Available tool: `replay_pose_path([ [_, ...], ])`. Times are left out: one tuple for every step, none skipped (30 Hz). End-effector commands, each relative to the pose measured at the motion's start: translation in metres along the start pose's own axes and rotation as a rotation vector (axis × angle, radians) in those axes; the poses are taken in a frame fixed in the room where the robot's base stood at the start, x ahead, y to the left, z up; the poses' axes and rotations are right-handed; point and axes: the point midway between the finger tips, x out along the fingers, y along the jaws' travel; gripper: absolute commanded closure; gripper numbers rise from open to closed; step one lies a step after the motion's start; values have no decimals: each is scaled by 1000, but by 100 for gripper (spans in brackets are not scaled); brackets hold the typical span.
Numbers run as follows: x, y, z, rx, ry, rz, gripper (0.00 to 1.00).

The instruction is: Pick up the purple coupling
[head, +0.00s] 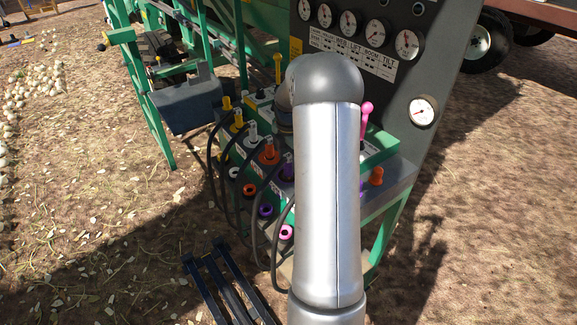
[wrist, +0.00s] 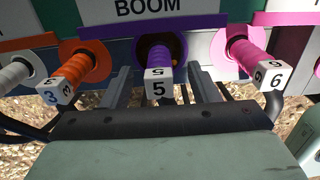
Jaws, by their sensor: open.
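The purple coupling (wrist: 160,54) sits in a purple-ringed port under a BOOM label in the wrist view, with a white cube tag (wrist: 158,83) marked 5 on its near end. My gripper (wrist: 159,85) is open, with one dark finger on each side of the coupling; I cannot tell whether either finger touches it. In the head view my arm hides the gripper. A purple coupling (head: 288,168) shows there just left of my arm, but I cannot tell whether it is the same one.
An orange coupling (wrist: 80,72) with tag 3 is to the left, and a pink coupling (wrist: 250,58) with tag 6 to the right, both close to my fingers. Black hoses (head: 262,222) loop down the front. A gauge panel (head: 372,60) stands behind.

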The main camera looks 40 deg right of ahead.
Motion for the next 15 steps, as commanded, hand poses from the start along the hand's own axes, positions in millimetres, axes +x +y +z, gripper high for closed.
replay_pose_path([
  [7,0,-1,-1,2,-4,45],
  [11,0,-1,-1,2,-3,45],
  [16,0,0,0,1,-2,45],
  [20,0,0,0,2,-2,45],
  [22,0,0,0,1,-2,45],
  [24,1,0,0,0,-1,45],
  [25,1,0,0,0,0,45],
  [26,1,0,0,-1,1,45],
  [26,1,0,0,-1,1,45],
  [26,1,0,0,-1,1,45],
  [26,1,0,0,-1,1,45],
  [26,1,0,0,-1,1,45],
  [26,1,0,0,-1,1,45],
  [26,1,0,0,-1,1,48],
  [26,1,0,0,0,1,59],
])
